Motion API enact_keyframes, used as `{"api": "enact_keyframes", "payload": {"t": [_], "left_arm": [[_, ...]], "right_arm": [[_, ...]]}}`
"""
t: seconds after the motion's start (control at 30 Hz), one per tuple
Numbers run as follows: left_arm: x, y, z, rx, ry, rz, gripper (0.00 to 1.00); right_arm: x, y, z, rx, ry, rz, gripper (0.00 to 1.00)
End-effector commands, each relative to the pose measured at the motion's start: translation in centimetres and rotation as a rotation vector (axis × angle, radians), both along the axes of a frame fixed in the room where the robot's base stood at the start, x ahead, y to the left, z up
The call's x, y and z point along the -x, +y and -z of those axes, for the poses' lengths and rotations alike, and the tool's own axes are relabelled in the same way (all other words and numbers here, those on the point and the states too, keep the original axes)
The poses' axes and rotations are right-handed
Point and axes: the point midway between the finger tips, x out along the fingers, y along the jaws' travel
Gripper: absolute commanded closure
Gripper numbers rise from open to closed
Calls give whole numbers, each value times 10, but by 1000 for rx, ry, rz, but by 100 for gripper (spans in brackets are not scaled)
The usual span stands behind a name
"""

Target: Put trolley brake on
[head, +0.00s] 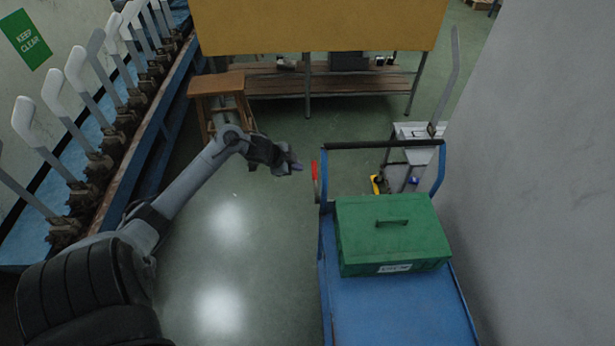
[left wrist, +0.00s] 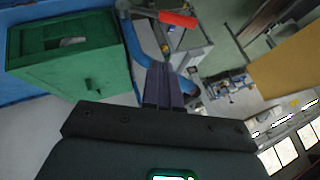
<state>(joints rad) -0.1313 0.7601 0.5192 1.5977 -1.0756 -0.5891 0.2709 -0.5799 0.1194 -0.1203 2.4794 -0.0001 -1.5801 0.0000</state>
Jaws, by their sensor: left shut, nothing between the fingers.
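The blue trolley (head: 400,312) stands at the lower right in the head view, with a dark push bar (head: 384,144) at its far end. A red-gripped lever (head: 314,171), which looks like the brake, stands roughly upright at the left side of that end. It also shows at the top of the left wrist view (left wrist: 178,19). My left gripper (head: 297,166) is just left of the red grip, apart from it. Its fingers (left wrist: 163,86) are shut with nothing between them. My right gripper is in neither view.
A green lidded box (head: 390,245) sits on the trolley deck. A grey wall (head: 545,190) is close on the right. A wooden stool (head: 216,84) and a workbench (head: 320,28) stand beyond my left arm. A blue rack of sock forms lines the left. Open floor lies left of the trolley.

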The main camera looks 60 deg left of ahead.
Motion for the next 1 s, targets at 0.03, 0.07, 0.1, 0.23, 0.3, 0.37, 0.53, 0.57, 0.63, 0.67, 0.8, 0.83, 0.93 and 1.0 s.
{"api": "enact_keyframes", "payload": {"t": [0.03,0.07,0.1,0.23,0.3,0.37,0.53,0.57,0.63,0.67,0.8,0.83,0.93,1.0], "left_arm": [[-6,8,4,-15,-21,-6,100],[-9,12,2,-23,-30,-8,100],[-12,15,-1,-31,-41,-9,100],[-20,20,-6,-47,-66,-9,100],[-23,21,-6,-50,-72,-8,100],[-24,21,-7,-50,-76,-9,100],[-26,21,-8,-50,-81,-9,100],[-26,21,-8,-50,-81,-9,100],[-26,21,-8,-50,-81,-9,100],[-26,21,-8,-50,-81,-9,100],[-26,20,-8,-50,-81,-9,100],[-26,20,-7,-50,-81,-9,100],[-28,21,-4,-48,-80,-10,100],[-31,21,0,-47,-80,-9,100]], "right_arm": [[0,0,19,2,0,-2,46],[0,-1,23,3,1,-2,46],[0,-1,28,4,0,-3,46],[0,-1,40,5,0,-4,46],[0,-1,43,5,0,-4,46],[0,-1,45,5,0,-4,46],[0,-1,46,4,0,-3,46],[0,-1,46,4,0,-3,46],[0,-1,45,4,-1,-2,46],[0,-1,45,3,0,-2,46],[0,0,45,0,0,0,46],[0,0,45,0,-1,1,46],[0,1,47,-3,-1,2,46],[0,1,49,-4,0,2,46]]}}
